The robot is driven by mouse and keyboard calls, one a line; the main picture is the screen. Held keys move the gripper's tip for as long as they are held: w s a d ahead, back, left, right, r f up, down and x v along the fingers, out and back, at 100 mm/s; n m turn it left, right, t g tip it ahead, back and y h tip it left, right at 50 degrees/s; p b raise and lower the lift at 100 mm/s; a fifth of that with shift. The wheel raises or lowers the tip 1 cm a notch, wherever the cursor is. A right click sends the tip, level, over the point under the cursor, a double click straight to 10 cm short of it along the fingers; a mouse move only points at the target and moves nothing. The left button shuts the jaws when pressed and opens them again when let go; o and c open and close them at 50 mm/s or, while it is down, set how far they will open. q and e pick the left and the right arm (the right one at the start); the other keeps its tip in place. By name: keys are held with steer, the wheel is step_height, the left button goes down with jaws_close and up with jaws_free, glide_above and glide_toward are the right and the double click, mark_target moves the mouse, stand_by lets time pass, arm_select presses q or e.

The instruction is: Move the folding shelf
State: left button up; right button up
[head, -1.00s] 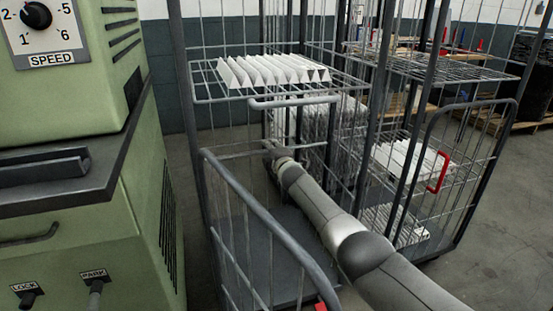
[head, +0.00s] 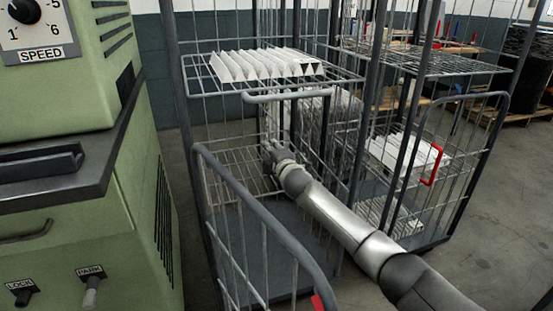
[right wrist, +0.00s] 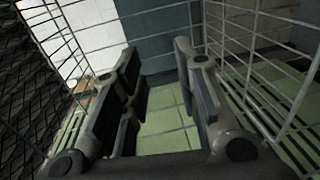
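The folding shelf, a grey wire-mesh shelf (head: 234,172), lies about level at mid-height in the nearer roll cage. My right arm reaches in from the lower right. My right gripper (head: 272,153) is at the shelf's right part, close to the mesh; whether it touches cannot be told. In the right wrist view the right gripper (right wrist: 165,85) has its fingers wide apart, with nothing held between them. My left gripper is not in view.
White pleated filters (head: 268,65) stand on the cage's upper shelf. A barred gate (head: 262,222) is at the front. A green machine (head: 70,200) stands close on the left.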

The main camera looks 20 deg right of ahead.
steer(key=shift+s+r, duration=0.2)
steer(key=shift+s, duration=1.2)
steer(key=shift+s+r, duration=0.15)
steer(key=shift+s, duration=1.25)
steer(key=shift+f, duration=0.1)
